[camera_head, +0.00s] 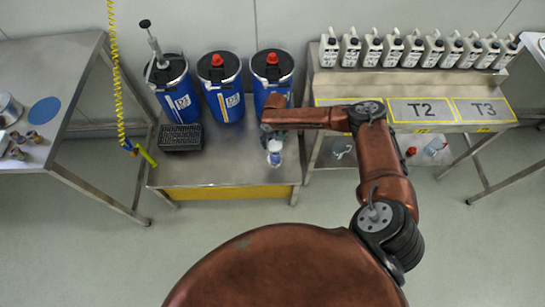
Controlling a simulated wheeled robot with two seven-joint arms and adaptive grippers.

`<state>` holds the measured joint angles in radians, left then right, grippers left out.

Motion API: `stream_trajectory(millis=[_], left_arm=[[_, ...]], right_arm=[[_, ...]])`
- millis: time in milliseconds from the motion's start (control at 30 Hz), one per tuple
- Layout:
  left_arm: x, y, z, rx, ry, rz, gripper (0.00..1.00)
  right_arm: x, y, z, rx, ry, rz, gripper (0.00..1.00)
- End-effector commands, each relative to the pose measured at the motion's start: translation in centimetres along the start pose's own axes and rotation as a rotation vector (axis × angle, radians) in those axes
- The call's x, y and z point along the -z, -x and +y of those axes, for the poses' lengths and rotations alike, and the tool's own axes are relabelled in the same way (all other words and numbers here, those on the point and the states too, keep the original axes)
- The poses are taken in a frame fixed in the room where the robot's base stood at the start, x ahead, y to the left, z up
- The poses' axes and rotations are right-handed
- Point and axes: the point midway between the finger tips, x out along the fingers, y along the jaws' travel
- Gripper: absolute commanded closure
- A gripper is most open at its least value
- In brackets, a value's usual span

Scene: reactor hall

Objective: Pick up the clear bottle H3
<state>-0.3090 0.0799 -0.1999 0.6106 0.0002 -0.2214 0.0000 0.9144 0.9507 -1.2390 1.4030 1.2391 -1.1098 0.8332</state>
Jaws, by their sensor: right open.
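A small pale bottle (274,156) with a blue-and-white label stands on the low steel bench, near its right front part. I cannot read its label, so I cannot tell if it is H3. My right arm reaches in from the right, and its gripper (273,138) is open at the bottle's top. The gripper hides the upper part of the bottle. I cannot tell if the fingers touch it. My left gripper is not in view.
Three blue drums (222,98) stand behind on the low bench (225,172), with a black crate (181,137) at left. Several white canisters (396,48) line the right table. Clear items (433,147) lie on its lower shelf. A yellow coiled hose (116,75) hangs at left.

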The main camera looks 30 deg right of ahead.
Motion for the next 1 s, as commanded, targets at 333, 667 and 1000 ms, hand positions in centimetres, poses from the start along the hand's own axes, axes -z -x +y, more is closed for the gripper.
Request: stream_trajectory(millis=[333, 667, 1000], left_arm=[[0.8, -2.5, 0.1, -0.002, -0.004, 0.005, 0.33], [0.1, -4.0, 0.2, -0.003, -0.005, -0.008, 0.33], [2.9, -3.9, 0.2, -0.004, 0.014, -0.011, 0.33]], right_arm=[[-0.5, -4.2, 0.2, -0.004, -0.001, -0.019, 0.40], [-1.0, -7.9, 0.4, -0.005, -0.003, -0.020, 0.40], [-1.2, -10.9, 0.4, -0.004, -0.004, -0.017, 0.40]])
